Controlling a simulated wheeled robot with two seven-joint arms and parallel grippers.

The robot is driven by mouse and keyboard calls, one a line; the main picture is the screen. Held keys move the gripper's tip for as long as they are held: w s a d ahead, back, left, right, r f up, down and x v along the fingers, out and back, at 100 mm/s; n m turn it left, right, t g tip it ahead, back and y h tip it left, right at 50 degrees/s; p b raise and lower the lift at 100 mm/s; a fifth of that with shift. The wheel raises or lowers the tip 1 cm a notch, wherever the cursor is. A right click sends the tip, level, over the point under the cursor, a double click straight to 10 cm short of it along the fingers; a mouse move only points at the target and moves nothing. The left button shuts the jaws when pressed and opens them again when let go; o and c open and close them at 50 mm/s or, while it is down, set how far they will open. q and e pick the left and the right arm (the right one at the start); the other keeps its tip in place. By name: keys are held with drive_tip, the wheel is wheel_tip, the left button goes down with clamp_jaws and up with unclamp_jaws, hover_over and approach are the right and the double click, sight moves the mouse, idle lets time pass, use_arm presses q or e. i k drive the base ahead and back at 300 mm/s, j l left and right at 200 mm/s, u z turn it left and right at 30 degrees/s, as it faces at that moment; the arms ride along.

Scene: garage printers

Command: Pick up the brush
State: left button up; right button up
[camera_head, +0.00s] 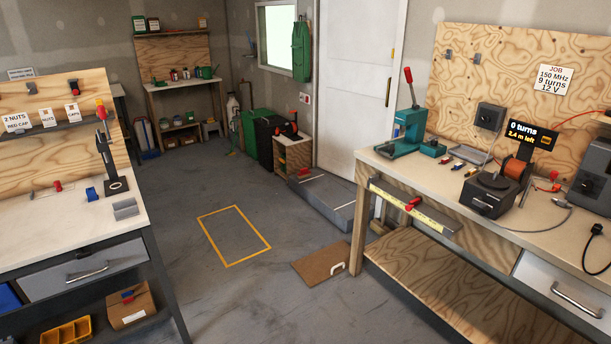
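I cannot make out a brush for certain. Thin long-handled items (239,118) lean by the green bin at the back, and a small green piece lies on the floor at their foot; they are too small to identify. Neither of my grippers is in view, and no part of my arms shows.
A workbench (60,228) with a drawer stands at left. A right bench (545,235) carries a green press (405,133) and a winder (492,190). A brown board (320,263) lies on the floor. The floor inside the yellow outline (205,233) is clear.

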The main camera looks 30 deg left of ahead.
sight(304, 173)
drive_tip(key=i+j+u, duration=0.4)
drive_tip(key=i, duration=0.15)
drive_tip(key=i+j+u, duration=0.2)
drive_tip(key=i+u, duration=0.2)
drive_tip(key=i, duration=0.2)
drive_tip(key=i+u, duration=0.4)
drive_tip(key=i, duration=0.25)
drive_tip(key=i+l+u, duration=0.15)
drive_tip(key=i+u, duration=0.25)
drive_tip(key=i, duration=0.2)
drive_tip(key=i+j+u, duration=0.1)
drive_tip(key=i+u, duration=0.2)
drive_tip(key=i, duration=0.55)
drive_tip(key=i+l+u, duration=0.1)
drive_tip(key=i+u, duration=0.2)
drive_tip(key=i, duration=0.5)
drive_tip(key=i+l+z, duration=0.1)
drive_tip(key=i+z, duration=0.3)
drive_tip(key=i, duration=0.15)
drive_tip(key=i+j+z, duration=0.1)
drive_tip(key=i+z, duration=0.25)
drive_tip(key=i, duration=0.2)
drive_tip(key=i+j+z, duration=0.25)
drive_tip(key=i+z, duration=0.15)
drive_tip(key=i, duration=0.15)
